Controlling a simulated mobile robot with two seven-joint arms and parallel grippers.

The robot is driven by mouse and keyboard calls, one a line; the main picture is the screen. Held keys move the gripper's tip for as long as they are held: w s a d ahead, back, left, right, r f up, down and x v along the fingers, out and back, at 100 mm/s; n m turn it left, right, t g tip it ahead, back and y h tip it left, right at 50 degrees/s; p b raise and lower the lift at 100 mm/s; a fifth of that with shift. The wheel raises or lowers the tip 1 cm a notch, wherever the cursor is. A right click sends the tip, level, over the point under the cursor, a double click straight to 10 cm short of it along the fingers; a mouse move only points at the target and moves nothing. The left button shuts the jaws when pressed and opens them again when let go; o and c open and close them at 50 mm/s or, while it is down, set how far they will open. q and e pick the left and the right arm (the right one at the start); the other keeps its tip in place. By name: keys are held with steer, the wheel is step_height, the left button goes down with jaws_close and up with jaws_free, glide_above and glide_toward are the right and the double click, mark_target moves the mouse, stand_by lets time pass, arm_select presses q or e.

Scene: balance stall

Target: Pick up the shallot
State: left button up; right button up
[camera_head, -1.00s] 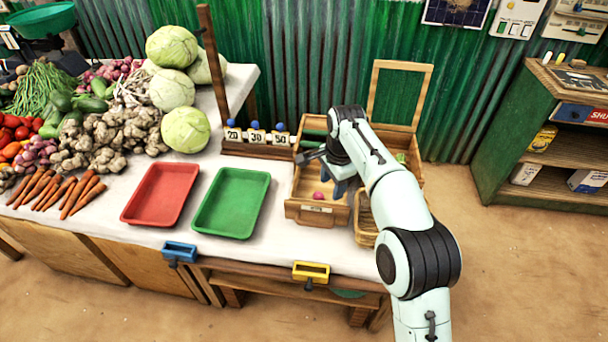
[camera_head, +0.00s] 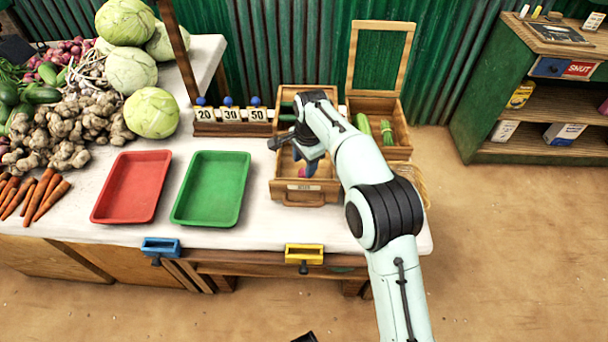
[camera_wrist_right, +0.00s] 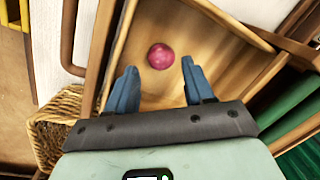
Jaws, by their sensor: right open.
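The shallot (camera_wrist_right: 161,56) is a small round pink-red bulb. It lies on the wooden floor of an open box (camera_head: 304,197) on the right part of the table. In the wrist view it shows just beyond and between the two blue fingertips, not touching either. My right gripper (camera_wrist_right: 161,80) is open and empty over the box, pointing down into it. In the head view my right gripper (camera_head: 308,168) and arm cover much of the box, and the shallot is hard to make out there. My left gripper is not in view.
A wicker basket (camera_wrist_right: 52,125) stands beside the box. A wooden crate with green vegetables (camera_head: 386,130) is behind right. A green tray (camera_head: 211,190) and a red tray (camera_head: 131,188) lie left. Price blocks (camera_head: 231,115) stand behind.

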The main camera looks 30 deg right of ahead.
steer(key=f, duration=0.2)
steer(key=f+b, duration=0.1)
steer(key=f, duration=0.1)
steer(key=shift+w+d, duration=0.25)
steer(key=shift+w, duration=0.1)
steer(key=shift+w+f, duration=0.1)
steer(key=shift+f, duration=0.35)
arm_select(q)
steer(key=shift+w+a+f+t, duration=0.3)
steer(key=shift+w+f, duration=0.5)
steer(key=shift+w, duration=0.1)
arm_select(e)
steer(key=shift+c, duration=0.3)
steer(key=shift+r, duration=0.1)
steer(key=c, duration=0.7)
steer(key=shift+c, duration=0.2)
